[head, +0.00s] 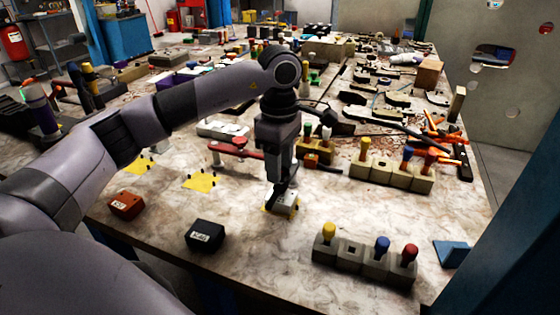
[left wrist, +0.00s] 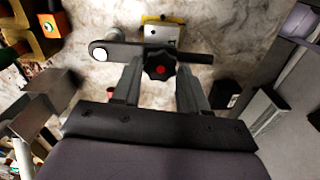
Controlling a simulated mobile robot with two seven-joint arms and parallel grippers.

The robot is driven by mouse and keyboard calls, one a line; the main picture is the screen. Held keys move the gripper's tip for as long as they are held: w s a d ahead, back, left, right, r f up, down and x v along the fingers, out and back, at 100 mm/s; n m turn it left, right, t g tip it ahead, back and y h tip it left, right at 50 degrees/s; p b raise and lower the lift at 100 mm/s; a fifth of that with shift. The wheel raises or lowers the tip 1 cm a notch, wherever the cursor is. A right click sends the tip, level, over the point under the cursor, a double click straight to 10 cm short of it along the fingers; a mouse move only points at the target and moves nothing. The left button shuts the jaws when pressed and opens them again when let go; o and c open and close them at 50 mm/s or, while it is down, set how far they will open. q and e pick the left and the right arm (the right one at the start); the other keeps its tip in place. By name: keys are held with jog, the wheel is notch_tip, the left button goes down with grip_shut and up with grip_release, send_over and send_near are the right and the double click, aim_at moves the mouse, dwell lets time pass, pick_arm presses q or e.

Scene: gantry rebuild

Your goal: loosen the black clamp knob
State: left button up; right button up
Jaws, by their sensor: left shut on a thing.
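The black clamp knob (left wrist: 160,66) is a lobed black knob with a red centre in the left wrist view. It sits against a dark clamp bar (left wrist: 106,46) with a pale round end at its left. Beyond the bar is a small grey metal block (left wrist: 161,32) on a yellow base; the block also shows in the head view (head: 286,206). My left gripper (left wrist: 159,76) is shut on the knob, one finger on each side. In the head view my left gripper (head: 278,190) points down above the block and largely hides the knob. My right gripper is out of view.
A black box (head: 205,235) and an orange box (head: 126,205) stand at the front left. A grey holder (head: 349,262) with coloured pegs stands at the front right, another (head: 392,172) behind it. Bare tabletop lies between.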

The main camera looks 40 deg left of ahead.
pick_arm(q)
jog(key=n, duration=0.4)
jog(key=shift+n, duration=0.3)
jog(key=n, duration=0.5)
jog(key=shift+s+d+p, duration=0.1)
jog(key=shift+s+p, duration=0.05)
jog(key=shift+p, duration=0.2)
jog(key=n, duration=0.5)
jog(key=n+p, duration=0.1)
jog(key=n, duration=0.3)
jog(key=shift+d+n, duration=0.15)
jog(key=shift+n, duration=0.15)
jog(key=n, duration=0.4)
jog(key=shift+d+f+p, duration=0.1)
jog(key=shift+p, duration=0.3)
jog(key=n+p, duration=0.1)
jog(key=n, duration=0.4)
jog(key=n+p, duration=0.1)
jog(key=n, duration=0.3)
jog(key=shift+n, duration=0.3)
jog(key=shift+d+f+n+p, duration=0.1)
jog(key=shift+n+p, duration=0.5)
jog(key=shift+n, duration=1.6)
